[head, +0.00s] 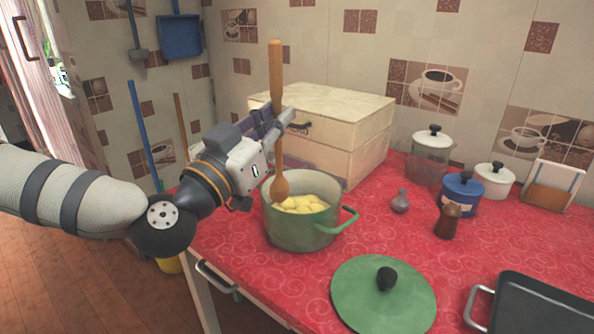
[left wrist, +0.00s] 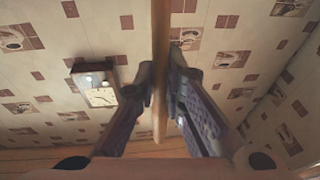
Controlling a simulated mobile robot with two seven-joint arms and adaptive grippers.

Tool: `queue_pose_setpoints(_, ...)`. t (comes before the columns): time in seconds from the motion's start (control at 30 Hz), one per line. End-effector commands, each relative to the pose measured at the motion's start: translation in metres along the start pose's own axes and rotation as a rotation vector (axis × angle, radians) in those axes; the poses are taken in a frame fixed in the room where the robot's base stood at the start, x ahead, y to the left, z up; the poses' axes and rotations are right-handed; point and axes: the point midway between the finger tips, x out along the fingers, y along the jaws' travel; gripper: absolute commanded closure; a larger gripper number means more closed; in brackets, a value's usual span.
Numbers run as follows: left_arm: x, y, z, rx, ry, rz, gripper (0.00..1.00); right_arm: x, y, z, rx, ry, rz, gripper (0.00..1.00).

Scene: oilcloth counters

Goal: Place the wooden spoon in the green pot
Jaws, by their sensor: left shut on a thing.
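The wooden spoon (head: 276,72) stands upright in the head view, its bowl end down at the opening of the green pot (head: 300,232). Yellow pieces (head: 302,204) lie in the pot. The spoon's bowl overlaps the pot's inside; whether it touches the yellow pieces I cannot tell. My left gripper (head: 284,122) is shut on the spoon's handle above the pot. In the left wrist view the handle (left wrist: 160,50) runs vertically between the fingers (left wrist: 160,92). My right gripper is not in view.
The green lid (head: 358,300) lies on the red cloth (head: 300,285) in front. A wooden box (head: 352,115) stands behind the pot. A small grey vase (head: 400,202), brown shaker (head: 447,222), blue canister (head: 460,196) and dark tray (head: 540,306) are to the right.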

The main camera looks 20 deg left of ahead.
Motion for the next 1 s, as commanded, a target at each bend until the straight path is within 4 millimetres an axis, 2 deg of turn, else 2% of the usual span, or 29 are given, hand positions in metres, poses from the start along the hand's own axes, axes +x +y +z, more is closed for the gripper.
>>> queue_pose_setpoints(0.03,0.003,-0.001,0.019,-0.002,-0.013,-0.001,1.0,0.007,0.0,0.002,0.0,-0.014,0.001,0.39)
queue_pose_setpoints(0.1,0.01,-0.002,0.031,-0.002,-0.009,-0.001,1.0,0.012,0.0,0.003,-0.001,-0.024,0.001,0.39)
queue_pose_setpoints(0.2,0.018,-0.002,0.044,-0.001,-0.006,0.001,1.0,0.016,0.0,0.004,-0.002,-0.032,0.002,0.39)
queue_pose_setpoints(0.37,0.024,-0.003,0.052,-0.001,-0.003,0.0,1.0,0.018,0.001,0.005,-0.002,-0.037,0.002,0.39)
queue_pose_setpoints(0.47,0.029,-0.003,0.067,-0.001,-0.005,0.0,1.0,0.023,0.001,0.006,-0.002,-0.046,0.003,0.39)
queue_pose_setpoints(0.6,0.021,-0.004,0.092,-0.002,-0.006,-0.001,1.0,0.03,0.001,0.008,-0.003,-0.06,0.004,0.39)
queue_pose_setpoints(0.97,0.02,-0.004,0.094,0.0,-0.001,0.001,1.0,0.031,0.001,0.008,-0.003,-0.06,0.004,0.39)
queue_pose_setpoints(1.0,0.02,-0.004,0.093,0.0,-0.001,0.0,0.81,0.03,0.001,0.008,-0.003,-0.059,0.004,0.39)
